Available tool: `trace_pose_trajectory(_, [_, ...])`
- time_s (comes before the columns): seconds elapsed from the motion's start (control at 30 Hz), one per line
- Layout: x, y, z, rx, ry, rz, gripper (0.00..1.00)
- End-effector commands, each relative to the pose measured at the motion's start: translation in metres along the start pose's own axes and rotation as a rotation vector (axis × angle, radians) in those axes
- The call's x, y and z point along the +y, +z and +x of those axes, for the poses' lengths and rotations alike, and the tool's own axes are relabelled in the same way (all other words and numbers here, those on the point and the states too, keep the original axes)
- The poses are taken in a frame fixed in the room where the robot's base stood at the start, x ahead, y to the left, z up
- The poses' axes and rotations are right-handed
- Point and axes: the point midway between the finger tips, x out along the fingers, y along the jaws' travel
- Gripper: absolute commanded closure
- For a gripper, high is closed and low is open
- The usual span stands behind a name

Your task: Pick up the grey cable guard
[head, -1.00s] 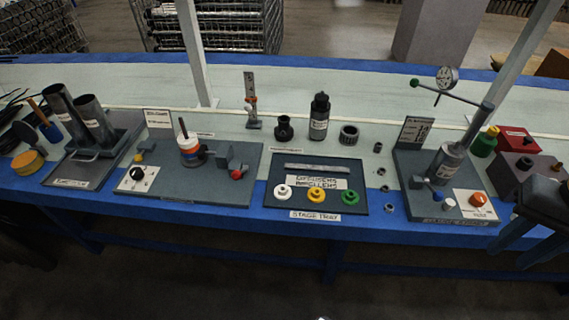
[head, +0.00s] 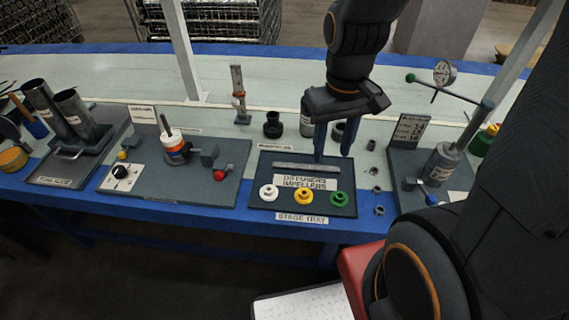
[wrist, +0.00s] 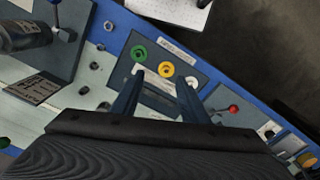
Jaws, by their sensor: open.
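The grey cable guard (head: 305,167) looks to be the long thin grey bar lying flat along the back of the dark stage tray (head: 262,192). My gripper (head: 333,156) points down, open and empty, above the back right part of the tray, near the bar's right end. I cannot tell the exact height of the fingertips over it.
White (head: 268,192), yellow (head: 304,197) and green (head: 338,198) impellers sit at the tray's front. A black bottle cap (head: 272,125) and a ribbed ring (head: 338,131) stand behind. The gauge stand (head: 443,165) is to the right, the pump fixture (head: 177,148) to the left.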

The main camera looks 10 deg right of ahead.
Motion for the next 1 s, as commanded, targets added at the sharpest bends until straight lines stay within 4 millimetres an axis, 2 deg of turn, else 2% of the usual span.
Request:
trace_pose_trajectory(0.17, [0.003, -0.050, 0.039, -0.012, -0.002, -0.328, 0.59])
trace_pose_trajectory(0.3, [0.003, -0.093, 0.078, -0.015, -0.005, -0.652, 0.59])
trace_pose_trajectory(0.5, [0.005, -0.136, 0.128, -0.017, -0.008, -1.006, 0.59])
trace_pose_trajectory(0.7, [0.007, -0.151, 0.151, -0.017, -0.010, -1.158, 0.59])
trace_pose_trajectory(1.0, [0.009, -0.152, 0.178, -0.016, -0.009, -1.169, 0.59])
